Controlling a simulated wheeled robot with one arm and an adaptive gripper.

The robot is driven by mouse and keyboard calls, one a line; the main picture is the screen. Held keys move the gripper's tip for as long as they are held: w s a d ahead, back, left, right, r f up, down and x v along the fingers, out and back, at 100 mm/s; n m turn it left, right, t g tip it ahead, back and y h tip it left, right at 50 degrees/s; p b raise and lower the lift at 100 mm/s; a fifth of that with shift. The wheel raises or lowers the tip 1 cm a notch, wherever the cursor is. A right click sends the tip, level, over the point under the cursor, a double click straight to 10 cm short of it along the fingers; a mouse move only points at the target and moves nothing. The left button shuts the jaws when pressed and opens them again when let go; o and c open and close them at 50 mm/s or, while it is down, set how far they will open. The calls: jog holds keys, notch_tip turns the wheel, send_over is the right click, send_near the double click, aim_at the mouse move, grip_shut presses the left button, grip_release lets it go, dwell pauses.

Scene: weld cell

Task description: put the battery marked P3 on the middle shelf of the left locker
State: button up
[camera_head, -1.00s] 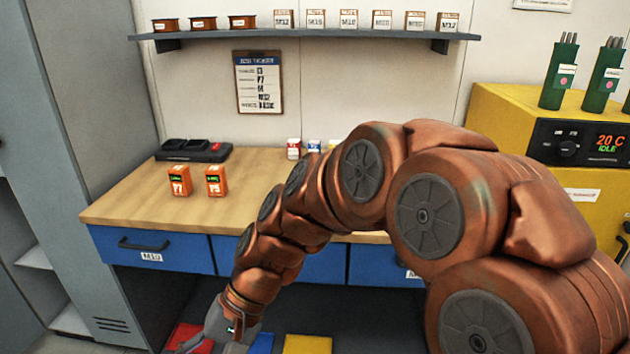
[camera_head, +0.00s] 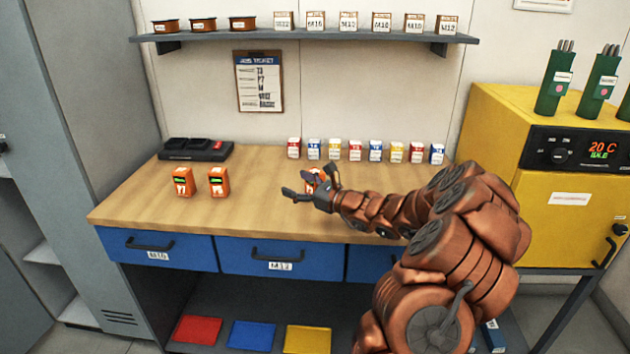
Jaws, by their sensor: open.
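Two orange batteries stand on the wooden workbench at left, the left battery (camera_head: 183,182) and the right battery (camera_head: 218,182). A third orange battery (camera_head: 313,178) stands further right, partly hidden by my gripper. The markings are too small to read surely, so I cannot tell which is P3. My gripper (camera_head: 309,182) is open above the bench, its fingers spread in front of or around the third battery; I cannot tell which. A grey locker (camera_head: 85,130) stands at the left edge. Part of its open inside with pale shelves (camera_head: 40,254) shows; the middle shelf is not clear.
A black charger (camera_head: 195,150) sits at the bench's back left. Several small labelled boxes (camera_head: 355,150) line the back edge. A wall shelf (camera_head: 310,37) hangs above. A yellow oven (camera_head: 500,180) stands at right. The bench front left is clear.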

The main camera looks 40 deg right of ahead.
aim_at(321, 178)
jog(key=d+f+m+h, duration=0.1)
jog(key=d, duration=0.2)
jog(key=s+d+f+m+h, duration=0.1)
jog(key=d+m+h, duration=0.1)
jog(key=d, duration=0.2)
jog(key=d+f+m+h, duration=0.1)
jog(key=d, duration=0.2)
jog(key=shift+s+d+m+t+p, duration=0.15)
jog(key=shift+d+m+t+p, duration=0.15)
jog(key=shift+m+t, duration=0.1)
jog(key=shift+w+a+f+p, duration=0.15)
jog(key=shift+w+p, duration=0.55)
jog(key=shift+w, duration=1.2)
jog(key=shift+w+a+p, duration=0.1)
jog(key=shift+w+p, duration=0.55)
jog(key=shift+w, duration=1.25)
grip_shut()
